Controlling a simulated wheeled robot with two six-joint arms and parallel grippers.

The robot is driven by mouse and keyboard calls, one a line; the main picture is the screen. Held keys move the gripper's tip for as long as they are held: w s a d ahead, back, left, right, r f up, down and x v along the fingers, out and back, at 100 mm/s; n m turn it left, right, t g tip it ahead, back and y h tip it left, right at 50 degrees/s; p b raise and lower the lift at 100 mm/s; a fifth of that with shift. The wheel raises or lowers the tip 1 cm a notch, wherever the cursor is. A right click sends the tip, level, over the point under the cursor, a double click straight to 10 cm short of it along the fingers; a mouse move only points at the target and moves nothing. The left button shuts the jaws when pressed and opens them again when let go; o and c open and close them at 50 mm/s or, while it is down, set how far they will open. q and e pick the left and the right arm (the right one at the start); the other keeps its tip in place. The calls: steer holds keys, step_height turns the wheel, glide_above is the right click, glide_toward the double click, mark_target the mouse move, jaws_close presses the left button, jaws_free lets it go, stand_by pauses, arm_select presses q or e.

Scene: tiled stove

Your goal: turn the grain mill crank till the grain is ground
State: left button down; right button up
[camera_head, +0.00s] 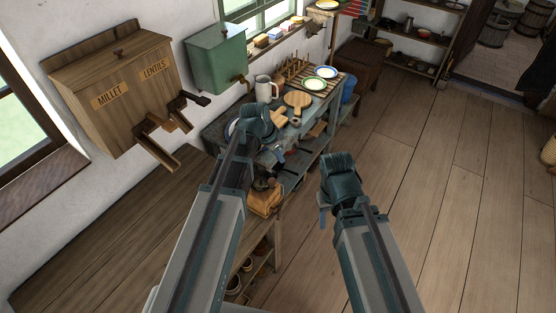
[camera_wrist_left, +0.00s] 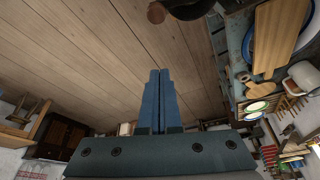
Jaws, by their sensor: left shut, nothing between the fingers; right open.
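My left gripper (camera_head: 279,156) is over the near end of the work table. In the left wrist view its blue fingers (camera_wrist_left: 154,73) are shut together with nothing between them, apart from the knob. My right gripper (camera_head: 322,214) is open and empty, right of the table over the floor.
A wooden box (camera_head: 120,80) marked MILLET and LENTILS hangs on the wall, its chutes and levers sticking out. A green box (camera_head: 215,60) hangs beside it. The table (camera_head: 302,127) bears a jug (camera_head: 264,88), boards and plates. The wooden floor (camera_head: 440,190) at right is clear.

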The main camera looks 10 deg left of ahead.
mark_target(274, 181)
arm_select(q)
steer(key=b+x, duration=0.9)
steer(key=x, duration=0.1)
steer(key=s+a, duration=0.3)
steer(key=shift+r+p, duration=0.25)
steer(key=shift+p, duration=0.15)
steer(key=shift+s+a, duration=0.25)
steer(key=shift+s, duration=0.2)
steer(key=shift+s+a, duration=0.25)
steer(key=shift+s, duration=0.25)
steer(key=shift+w+d, duration=0.15)
steer(key=shift+w, duration=0.05)
